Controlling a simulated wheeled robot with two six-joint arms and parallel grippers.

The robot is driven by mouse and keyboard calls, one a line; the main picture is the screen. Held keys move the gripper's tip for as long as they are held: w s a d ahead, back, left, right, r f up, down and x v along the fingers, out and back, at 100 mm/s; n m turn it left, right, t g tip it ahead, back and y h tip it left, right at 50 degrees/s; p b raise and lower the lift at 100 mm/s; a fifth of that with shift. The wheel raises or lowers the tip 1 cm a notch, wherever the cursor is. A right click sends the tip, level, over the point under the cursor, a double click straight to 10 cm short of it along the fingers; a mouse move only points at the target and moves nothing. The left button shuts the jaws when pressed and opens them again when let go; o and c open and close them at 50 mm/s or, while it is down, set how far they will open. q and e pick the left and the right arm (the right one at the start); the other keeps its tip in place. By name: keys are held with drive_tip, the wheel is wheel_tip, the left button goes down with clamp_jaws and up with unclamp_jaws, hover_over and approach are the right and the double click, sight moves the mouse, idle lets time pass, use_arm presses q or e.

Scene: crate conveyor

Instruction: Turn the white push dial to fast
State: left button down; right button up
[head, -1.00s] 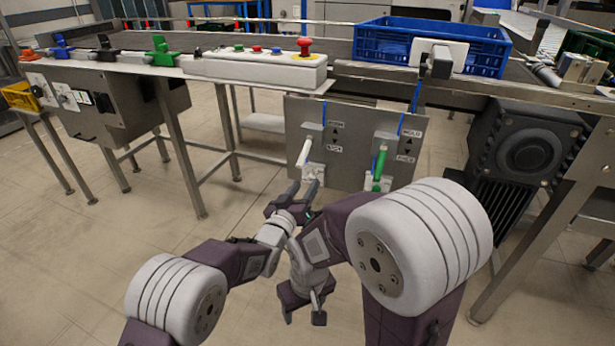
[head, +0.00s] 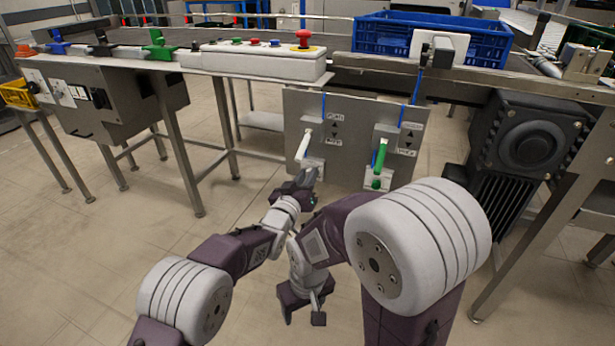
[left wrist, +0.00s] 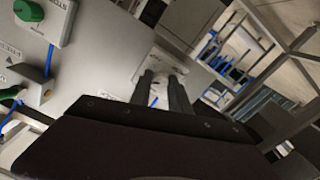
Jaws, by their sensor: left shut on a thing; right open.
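A grey panel (head: 345,130) hangs under the conveyor. It carries a white lever (head: 303,146) on the left and a green lever (head: 380,155) on the right, each above a small dial plate. The white push dial (left wrist: 155,96) shows in the left wrist view between my left fingers, in front of its plate (left wrist: 150,66). My left gripper (head: 308,178), also in the wrist view (left wrist: 165,88), is shut on it. The fingers hide most of the dial, so its setting cannot be read. My right gripper (head: 304,316) is open and empty, low over the floor.
The green dial (head: 376,184) is beside it to the right, also in the wrist view (left wrist: 45,18). A control box (head: 255,66) with several buttons and a blue crate (head: 380,40) stand above. A black motor (head: 525,145) is at the right. Floor in front is clear.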

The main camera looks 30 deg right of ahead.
use_arm(q)
drive_tip(key=shift+m, duration=0.3)
drive_tip(key=m+p, duration=0.1)
drive_tip(key=m, duration=1)
drive_tip(key=shift+m, duration=0.3)
idle(0.4)
drive_tip(key=c, duration=1.2)
unclamp_jaws()
drive_tip(key=shift+c, duration=0.2)
